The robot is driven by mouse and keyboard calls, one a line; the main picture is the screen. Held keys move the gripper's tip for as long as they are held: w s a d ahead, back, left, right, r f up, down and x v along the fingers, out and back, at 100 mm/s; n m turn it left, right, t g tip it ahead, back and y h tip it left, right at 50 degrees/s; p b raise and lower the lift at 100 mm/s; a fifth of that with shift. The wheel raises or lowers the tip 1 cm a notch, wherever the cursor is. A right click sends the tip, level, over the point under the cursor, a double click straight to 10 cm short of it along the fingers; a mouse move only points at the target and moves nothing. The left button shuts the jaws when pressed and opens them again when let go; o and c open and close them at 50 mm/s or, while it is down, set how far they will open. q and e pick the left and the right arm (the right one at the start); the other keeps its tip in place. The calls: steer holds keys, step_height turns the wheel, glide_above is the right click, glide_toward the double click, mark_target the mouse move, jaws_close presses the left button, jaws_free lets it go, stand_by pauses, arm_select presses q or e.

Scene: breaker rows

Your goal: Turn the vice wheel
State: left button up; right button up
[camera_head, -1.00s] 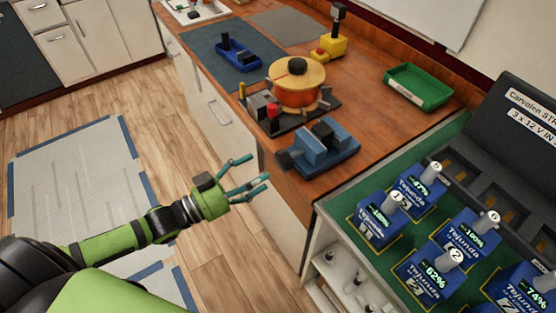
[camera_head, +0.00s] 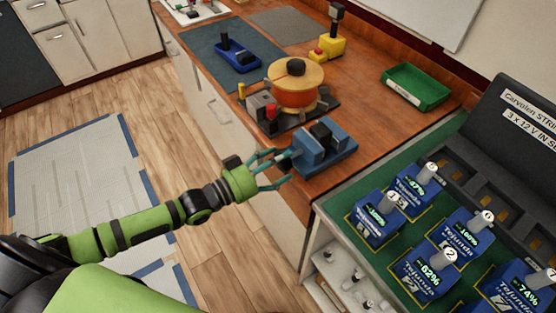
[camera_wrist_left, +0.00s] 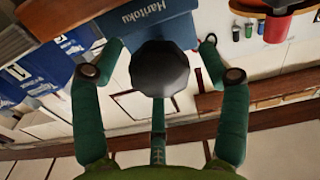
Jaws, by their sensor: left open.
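The blue vice (camera_head: 332,158) sits at the near edge of the wooden counter. Its wheel (camera_head: 284,163) faces the floor side and is partly hidden by my fingers. In the left wrist view the dark, many-sided wheel (camera_wrist_left: 159,69) lies in the middle, with the vice body marked "Haritoku" (camera_wrist_left: 150,22) behind it. My left gripper (camera_head: 277,168) is open at the wheel, its teal fingers spread around it. In the wrist view, fingers (camera_wrist_left: 160,62) stand left and right of the wheel with gaps, and another is below. My right gripper is not in view.
A stove-like device with an orange pot (camera_head: 297,92) stands just behind the vice. Blue battery units (camera_head: 422,270) stand on the green mat (camera_head: 335,200) to the right. A green tray (camera_head: 418,86) lies farther back. Open floor lies left of the counter.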

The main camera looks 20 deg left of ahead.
arm_select(q)
steer(key=c, duration=1.1)
steer(key=shift+c, duration=0.2)
steer(key=shift+r+m, duration=0.1)
steer(key=shift+m, duration=0.2)
steer(key=o, duration=1.1)
steer(key=shift+o, duration=0.2)
steer(key=v, duration=1.2)
